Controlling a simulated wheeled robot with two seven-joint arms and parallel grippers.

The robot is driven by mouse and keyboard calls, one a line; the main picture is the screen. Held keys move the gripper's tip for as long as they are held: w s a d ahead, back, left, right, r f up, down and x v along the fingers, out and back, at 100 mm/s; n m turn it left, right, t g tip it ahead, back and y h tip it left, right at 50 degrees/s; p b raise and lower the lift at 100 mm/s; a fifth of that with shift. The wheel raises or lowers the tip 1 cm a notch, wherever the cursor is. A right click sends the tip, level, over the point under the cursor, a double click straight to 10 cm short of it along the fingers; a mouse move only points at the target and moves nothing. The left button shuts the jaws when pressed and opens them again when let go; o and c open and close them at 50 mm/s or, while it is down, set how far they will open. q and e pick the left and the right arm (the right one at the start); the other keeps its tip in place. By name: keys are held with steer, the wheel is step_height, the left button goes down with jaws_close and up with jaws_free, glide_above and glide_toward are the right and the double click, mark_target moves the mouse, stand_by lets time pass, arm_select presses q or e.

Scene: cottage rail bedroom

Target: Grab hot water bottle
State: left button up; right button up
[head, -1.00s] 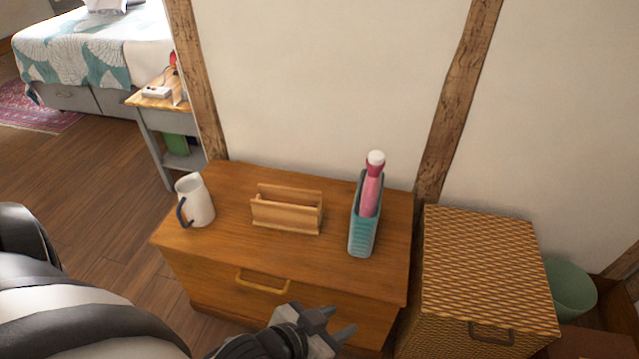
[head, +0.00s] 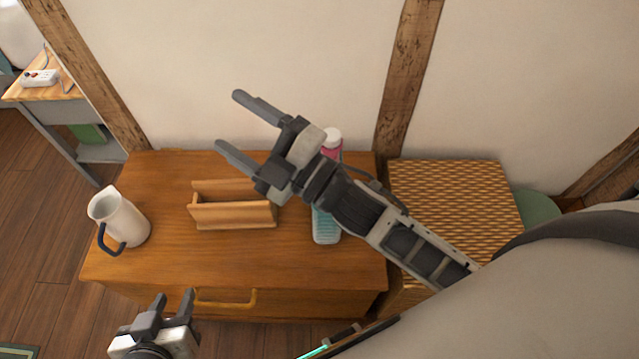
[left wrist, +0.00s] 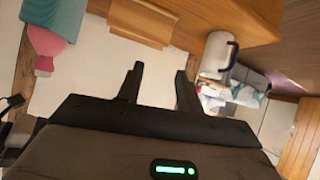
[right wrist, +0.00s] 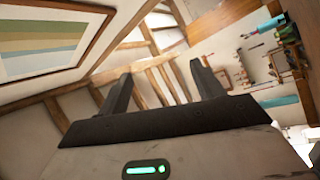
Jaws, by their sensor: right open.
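The pink hot water bottle (head: 331,153) with a white cap stands in a teal ribbed holder (head: 326,229) on the right side of the wooden chest top. My right forearm hides much of both in the head view. The bottle also shows upside down in the left wrist view (left wrist: 48,54). My right gripper (head: 231,121) is open and empty, raised over the chest, with its fingers pointing left, past the bottle. My left gripper (head: 173,296) is open and empty, low in front of the chest.
A white jug (head: 122,220) with a dark blue handle and a wooden letter rack (head: 233,213) stand on the chest (head: 170,262). A woven wicker box (head: 455,195) stands to the right, with a green bin (head: 537,207) beyond it. The wall is close behind.

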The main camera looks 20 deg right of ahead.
steer(key=s+a+r+n+g+y, duration=0.2)
steer(key=a+r+n+g+y, duration=0.25)
steer(key=n, duration=0.65)
steer(key=s+a+r+n+g+y, duration=0.25)
steer(key=n+g+y, duration=0.25)
steer(key=n+g, duration=0.4)
steer(key=n+g+h+b, duration=0.3)
steer(key=n+h+b, duration=0.1)
steer(key=n+h, duration=1.95)
glide_above(331, 143)
steer(key=a, duration=0.1)
step_height(331, 143, down, 8)
steer(key=n+y, duration=0.1)
steer(key=n, duration=0.1)
steer(key=shift+m, duration=0.25)
steer(key=f, duration=0.3)
steer(key=w+f, duration=0.1)
steer(key=f, duration=0.2)
steer(key=d+f, duration=0.1)
steer(key=f, duration=0.2)
steer(key=shift+w, duration=0.2)
steer(key=shift+w+d+f+p, duration=0.1)
steer(key=shift+d+f, duration=0.05)
steer(key=shift+f, duration=0.9)
steer(key=shift+w+d+f+p, duration=0.1)
steer(key=shift+d+f+p, duration=0.1)
steer(key=shift+f, duration=0.85)
steer(key=shift+d+f+p, duration=0.1)
steer(key=shift+d+f, duration=0.05)
steer(key=shift+f, duration=0.9)
